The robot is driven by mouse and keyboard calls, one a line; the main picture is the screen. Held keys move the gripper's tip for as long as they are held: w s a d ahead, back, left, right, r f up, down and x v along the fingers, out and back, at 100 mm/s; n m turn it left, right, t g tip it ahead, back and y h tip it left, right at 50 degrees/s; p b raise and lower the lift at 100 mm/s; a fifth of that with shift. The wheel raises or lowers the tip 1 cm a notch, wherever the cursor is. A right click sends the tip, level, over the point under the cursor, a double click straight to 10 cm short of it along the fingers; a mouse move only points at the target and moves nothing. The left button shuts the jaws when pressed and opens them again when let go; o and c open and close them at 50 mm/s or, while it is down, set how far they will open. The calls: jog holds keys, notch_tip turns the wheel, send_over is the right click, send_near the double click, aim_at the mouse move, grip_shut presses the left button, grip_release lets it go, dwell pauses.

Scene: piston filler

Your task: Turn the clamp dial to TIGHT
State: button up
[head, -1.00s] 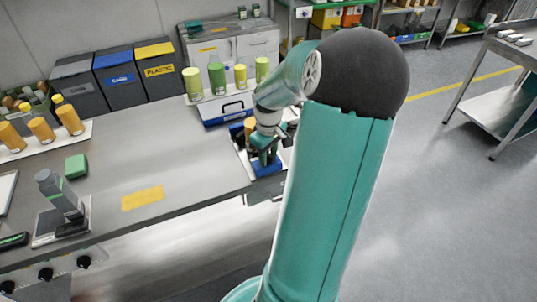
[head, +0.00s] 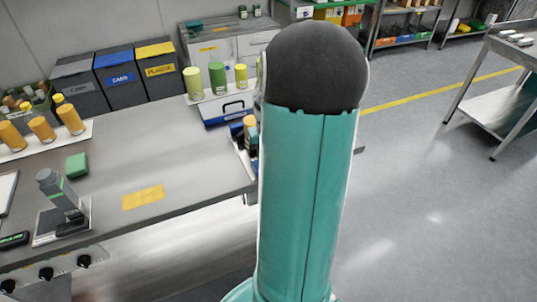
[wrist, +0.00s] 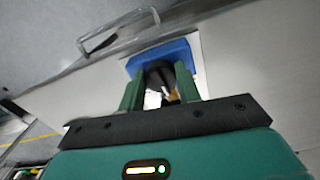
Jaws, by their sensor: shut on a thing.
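In the wrist view, the two green fingers of my gripper (wrist: 158,88) are closed on a dark round knob, which I take to be the clamp dial (wrist: 159,75). The dial sits against a blue block (wrist: 178,50). Its markings and pointer cannot be read, so its setting does not show. In the head view, my own arm hides the gripper and the dial. An orange-capped bottle (head: 249,124) stands at the bench's right end, partly hidden by the arm.
The bench top (head: 150,150) is mostly clear in the middle. Bins (head: 114,72) stand along the back. Black knobs (head: 46,273) line the front panel. Open floor lies right.

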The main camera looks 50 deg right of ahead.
jog(key=m, duration=0.5)
jog(key=shift+w+a+m, duration=0.1)
jog(key=shift+w+m, duration=0.05)
jog(key=shift+m, duration=2.65)
jog(key=o, duration=1)
jog(key=shift+c, duration=0.2)
jog(key=shift+r, duration=0.1)
notch_tip(320, 180, up, 14)
